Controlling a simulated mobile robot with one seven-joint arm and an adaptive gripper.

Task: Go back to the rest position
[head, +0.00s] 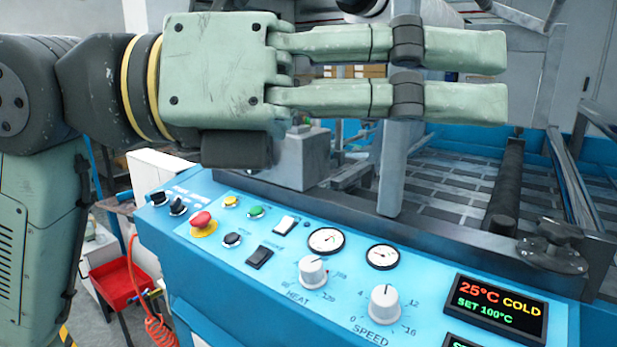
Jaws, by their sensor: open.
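My gripper (507,77) is in the upper middle of the head view, level and pointing right. Its two green fingers are parallel with a narrow gap between them, and nothing is held. It is in the air above and behind the blue control panel (215,275) of the laminating machine, apart from its knobs and switches. My arm comes in from the left edge. The gripper hides part of the machine behind it.
The panel carries a red button (202,222), a heat knob (313,270), a speed knob (384,304) and a display (494,308) reading 25°C COLD, SET 100°C. A red tray (120,288) and coiled hose (160,331) are at lower left.

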